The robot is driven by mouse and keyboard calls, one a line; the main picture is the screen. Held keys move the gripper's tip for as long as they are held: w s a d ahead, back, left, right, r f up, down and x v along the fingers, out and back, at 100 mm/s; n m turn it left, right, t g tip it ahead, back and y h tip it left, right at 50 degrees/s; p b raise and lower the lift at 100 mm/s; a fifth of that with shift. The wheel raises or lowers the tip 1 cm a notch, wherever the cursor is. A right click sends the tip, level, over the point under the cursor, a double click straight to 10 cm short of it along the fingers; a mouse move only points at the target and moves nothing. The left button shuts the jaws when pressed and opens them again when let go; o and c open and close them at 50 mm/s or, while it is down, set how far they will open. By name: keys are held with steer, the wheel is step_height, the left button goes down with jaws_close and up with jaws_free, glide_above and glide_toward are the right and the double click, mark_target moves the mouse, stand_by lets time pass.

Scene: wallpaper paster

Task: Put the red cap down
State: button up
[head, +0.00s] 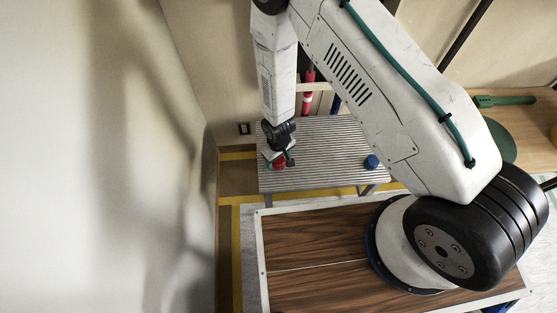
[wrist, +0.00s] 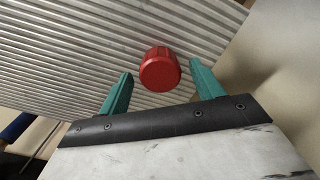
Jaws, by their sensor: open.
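The red cap (wrist: 160,71) stands on the ribbed metal bench (head: 318,135), near its left front part in the head view. The cap also shows there (head: 279,163), partly covered by my gripper. My gripper (wrist: 160,82) is open, with one teal finger on each side of the cap. In the wrist view there is a gap between the cap and each finger. The cap looks upright on the ridges, though its underside is hidden.
A blue cap (head: 372,162) is on the right part of the bench. A pale wall (head: 100,150) stands close on the left. Red-and-white and blue tools are behind the bench. A wooden counter (head: 535,120) with green things is at the right.

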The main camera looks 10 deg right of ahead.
step_height(320, 180, up, 10)
stand_by(0.3)
steer(key=shift+r, duration=0.15)
step_height(320, 180, up, 12)
steer(key=m, duration=0.1)
glide_above(279, 160)
steer(key=w+d, duration=0.3)
steer(key=s+d+r+m, duration=0.1)
steer(key=d+r, duration=0.2)
steer(key=r, duration=0.5)
steer(key=d+r+m, duration=0.1)
steer(key=d+r, duration=0.2)
steer(key=r, duration=0.6)
steer(key=s+d+r+m, duration=0.1)
steer(key=s+d+r, duration=0.2)
steer(key=s+r, duration=0.3)
steer(key=s+d+r+m, duration=0.1)
steer(key=s+d+r, duration=0.3)
steer(key=s+r, duration=0.2)
steer(key=s+d+r+m+t, duration=0.1)
steer(key=s+d+r, duration=0.3)
steer(key=s+r, duration=0.3)
steer(key=s, duration=0.3)
steer(key=shift+d, duration=0.25)
